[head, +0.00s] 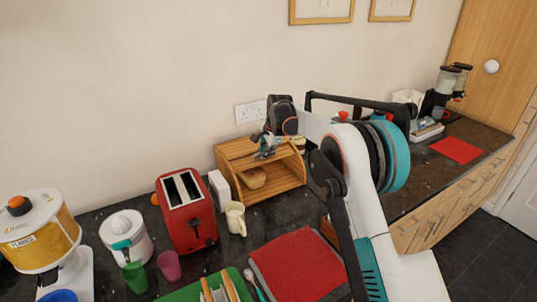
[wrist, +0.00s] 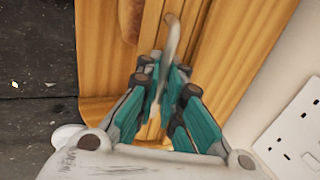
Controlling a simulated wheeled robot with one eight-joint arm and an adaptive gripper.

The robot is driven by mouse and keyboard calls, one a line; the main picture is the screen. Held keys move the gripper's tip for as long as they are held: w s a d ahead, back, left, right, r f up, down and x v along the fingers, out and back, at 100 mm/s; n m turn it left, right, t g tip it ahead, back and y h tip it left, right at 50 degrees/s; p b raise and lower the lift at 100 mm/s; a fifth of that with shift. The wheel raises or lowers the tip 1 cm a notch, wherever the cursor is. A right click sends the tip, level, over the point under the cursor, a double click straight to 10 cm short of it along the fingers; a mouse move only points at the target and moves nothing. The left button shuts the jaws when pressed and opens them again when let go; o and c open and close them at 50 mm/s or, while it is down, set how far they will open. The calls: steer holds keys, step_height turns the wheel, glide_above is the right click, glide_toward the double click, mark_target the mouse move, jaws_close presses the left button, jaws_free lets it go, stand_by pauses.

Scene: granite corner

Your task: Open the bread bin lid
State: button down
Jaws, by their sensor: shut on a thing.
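The wooden bread bin (head: 294,169) stands against the wall in the head view. Its front is at least partly open, and a bread loaf (head: 252,178) shows inside. The slatted wooden lid (head: 238,153) is raised near the top. My gripper (head: 266,146) is at the upper front of the bin. In the wrist view my gripper (wrist: 168,88) is shut on the lid's curved pale handle (wrist: 172,38), which runs between the teal fingers. The loaf's end (wrist: 130,18) also shows there. My arm and fingers hide part of the lid and handle.
A cream mug (head: 236,218) and a red toaster (head: 186,212) stand left of the bin. A red mat (head: 297,266) lies in front. A wall socket (head: 250,112) is close behind the bin. My arm covers the counter to the right.

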steer(key=shift+w+a+r, duration=0.2)
steer(key=shift+w+a, duration=0.15)
steer(key=shift+w, duration=0.2)
steer(key=c, duration=1.8)
jaws_free()
steer(key=shift+o, duration=0.2)
